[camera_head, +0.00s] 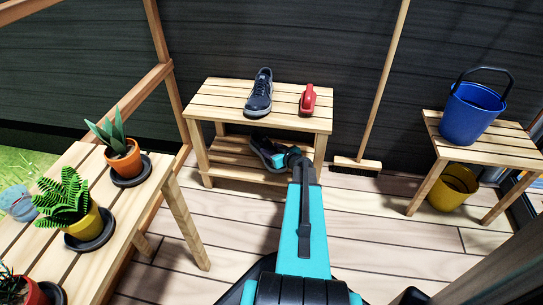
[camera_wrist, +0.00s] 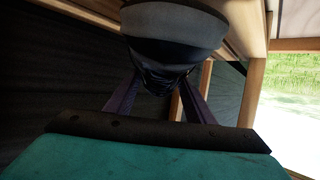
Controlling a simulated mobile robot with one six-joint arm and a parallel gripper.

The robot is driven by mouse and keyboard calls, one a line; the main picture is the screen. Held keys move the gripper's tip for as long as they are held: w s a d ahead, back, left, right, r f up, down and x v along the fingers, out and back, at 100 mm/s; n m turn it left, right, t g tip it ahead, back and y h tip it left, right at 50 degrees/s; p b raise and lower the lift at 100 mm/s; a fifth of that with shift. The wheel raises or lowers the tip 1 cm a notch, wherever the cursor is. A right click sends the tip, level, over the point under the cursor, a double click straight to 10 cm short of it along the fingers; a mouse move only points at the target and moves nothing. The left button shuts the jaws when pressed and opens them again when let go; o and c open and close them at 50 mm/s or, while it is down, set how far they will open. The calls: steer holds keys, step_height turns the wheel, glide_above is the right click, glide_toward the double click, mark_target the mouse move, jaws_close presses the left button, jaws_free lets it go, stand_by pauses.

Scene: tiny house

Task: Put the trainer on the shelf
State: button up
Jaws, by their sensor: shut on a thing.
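A dark trainer with a grey sole (camera_head: 263,149) is in my gripper (camera_head: 281,158), at the front of the slatted wooden shelf (camera_head: 222,102), below its top board and above its lower board. I cannot tell whether it touches the lower board. In the wrist view the held trainer (camera_wrist: 172,28) fills the top middle, between the two fingers, and hides their tips. A second trainer, dark blue with a pale sole (camera_head: 259,94), stands on the shelf's top board.
A red brush-like object (camera_head: 308,99) lies on the top board. A broom (camera_head: 357,164) leans at the wall right of the shelf. A stool (camera_head: 500,151) with a blue bucket (camera_head: 472,113) stands right, a yellow bucket (camera_head: 453,187) under it. A plant bench (camera_head: 112,215) stands left.

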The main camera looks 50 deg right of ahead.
steer(key=shift+f+b, duration=0.8)
steer(key=shift+f, duration=0.95)
steer(key=o, duration=1.3)
steer(key=shift+s, duration=0.15)
steer(key=p+v, duration=0.2)
steer(key=v, duration=0.9)
steer(key=shift+s+a+r, duration=0.15)
steer(key=shift+s+r, duration=0.1)
steer(key=shift+s, duration=0.05)
